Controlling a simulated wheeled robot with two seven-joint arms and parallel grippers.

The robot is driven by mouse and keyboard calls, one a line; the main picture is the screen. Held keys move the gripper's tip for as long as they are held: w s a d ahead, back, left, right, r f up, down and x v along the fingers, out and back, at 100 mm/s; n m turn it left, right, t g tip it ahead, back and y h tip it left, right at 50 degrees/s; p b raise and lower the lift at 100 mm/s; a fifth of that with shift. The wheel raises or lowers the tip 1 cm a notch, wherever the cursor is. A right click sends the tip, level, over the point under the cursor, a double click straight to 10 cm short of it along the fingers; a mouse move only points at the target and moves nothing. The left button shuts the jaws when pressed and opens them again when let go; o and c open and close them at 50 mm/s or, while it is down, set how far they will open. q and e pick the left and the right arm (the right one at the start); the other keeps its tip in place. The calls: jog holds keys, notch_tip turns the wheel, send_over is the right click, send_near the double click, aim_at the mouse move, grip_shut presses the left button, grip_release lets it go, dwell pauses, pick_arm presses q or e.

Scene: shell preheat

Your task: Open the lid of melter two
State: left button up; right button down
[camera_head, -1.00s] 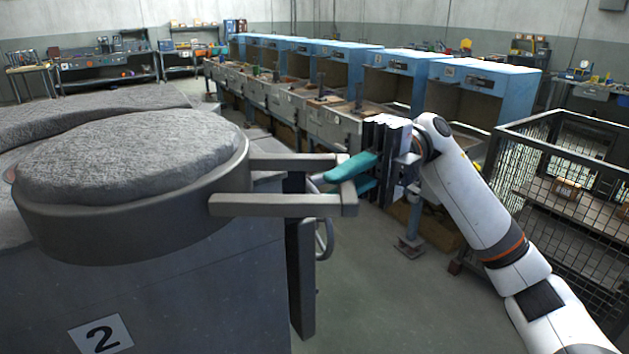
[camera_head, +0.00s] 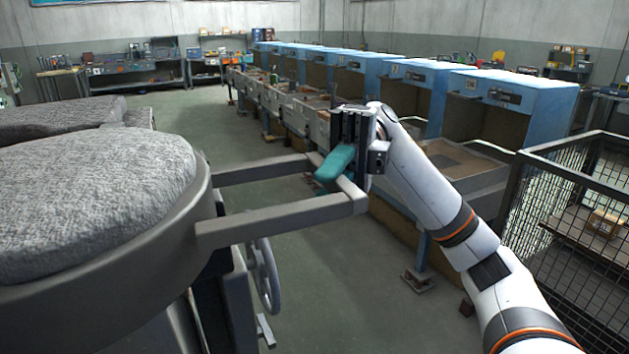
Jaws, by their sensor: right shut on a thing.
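The lid of melter two (camera_head: 205,215) is a round dark grey rim with a rough, pale grey padded top, at the left. Its handle (camera_head: 285,218) has two bars reaching right, joined by a crossbar at their ends. My right gripper (camera_head: 340,170) has teal fingers and is shut on the handle at its crossbar. The fingers partly hide the crossbar. The melter's dark body (camera_head: 130,325) shows below the lid; I cannot tell whether there is a gap between them. My left gripper is not in view.
A handwheel (camera_head: 265,272) stands on the melter's side under the handle. A row of blue hooded stations (camera_head: 520,88) runs behind my right arm. A mesh cage (camera_head: 575,170) is at the right. Grey floor (camera_head: 345,310) is clear between melter and stations.

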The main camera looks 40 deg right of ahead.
jog(key=shift+w+d+r, duration=0.15)
jog(key=shift+w+d, duration=0.05)
jog(key=shift+d, duration=0.15)
jog(key=c, duration=1.4)
grip_release()
jog(key=shift+a, duration=0.1)
jog(key=shift+o, duration=0.2)
jog(key=b+v, duration=0.1)
jog(key=v, duration=1.1)
